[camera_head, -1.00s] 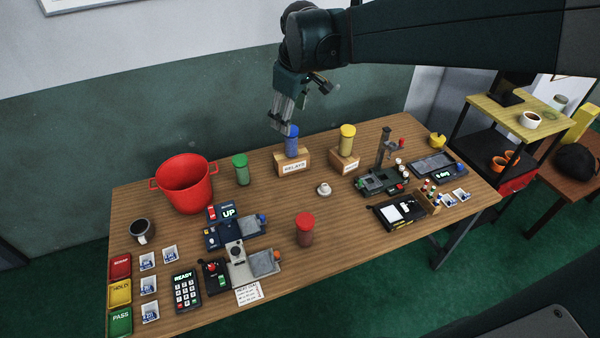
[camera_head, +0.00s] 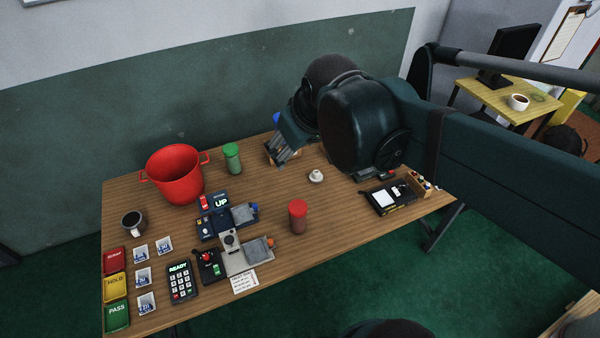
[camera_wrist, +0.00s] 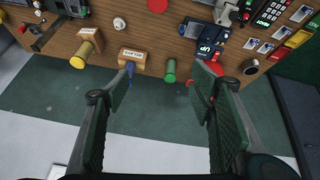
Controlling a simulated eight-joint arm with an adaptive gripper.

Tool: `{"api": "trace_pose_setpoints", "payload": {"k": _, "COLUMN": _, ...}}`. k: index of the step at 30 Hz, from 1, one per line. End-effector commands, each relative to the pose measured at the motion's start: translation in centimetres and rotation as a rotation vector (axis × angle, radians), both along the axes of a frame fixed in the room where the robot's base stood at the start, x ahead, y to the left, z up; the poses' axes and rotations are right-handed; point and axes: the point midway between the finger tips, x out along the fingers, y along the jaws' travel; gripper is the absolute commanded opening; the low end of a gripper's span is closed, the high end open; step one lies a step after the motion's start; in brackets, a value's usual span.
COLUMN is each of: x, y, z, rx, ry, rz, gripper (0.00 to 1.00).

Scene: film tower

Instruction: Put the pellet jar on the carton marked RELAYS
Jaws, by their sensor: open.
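The carton marked RELAYS (camera_wrist: 133,55) is a small wooden block at the table's back edge, mostly hidden by my gripper in the head view. A blue-capped jar (camera_head: 276,117) appears to stand on it; my finger partly covers it in the wrist view. A green jar (camera_head: 232,158) stands left of the carton, a red jar (camera_head: 298,216) near the front, and a yellow jar (camera_wrist: 83,55) on another block. I cannot tell which jar holds pellets. My gripper (camera_wrist: 163,82) is open and empty, with the green jar seen between its fingers and the blue jar beside one.
A red pot (camera_head: 174,176) stands left of the green jar. A white knob-like piece (camera_head: 316,176) sits mid-table. Devices, including a keypad (camera_head: 182,282), and colored trays (camera_head: 115,286) fill the left front.

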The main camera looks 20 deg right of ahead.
Motion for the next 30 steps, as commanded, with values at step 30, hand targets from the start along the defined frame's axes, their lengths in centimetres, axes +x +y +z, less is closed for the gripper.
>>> {"api": "trace_pose_setpoints", "payload": {"k": 30, "x": -6.9, "y": 1.0, "z": -3.6, "rx": 0.115, "ry": -0.085, "rz": -0.156, "gripper": 0.55}}
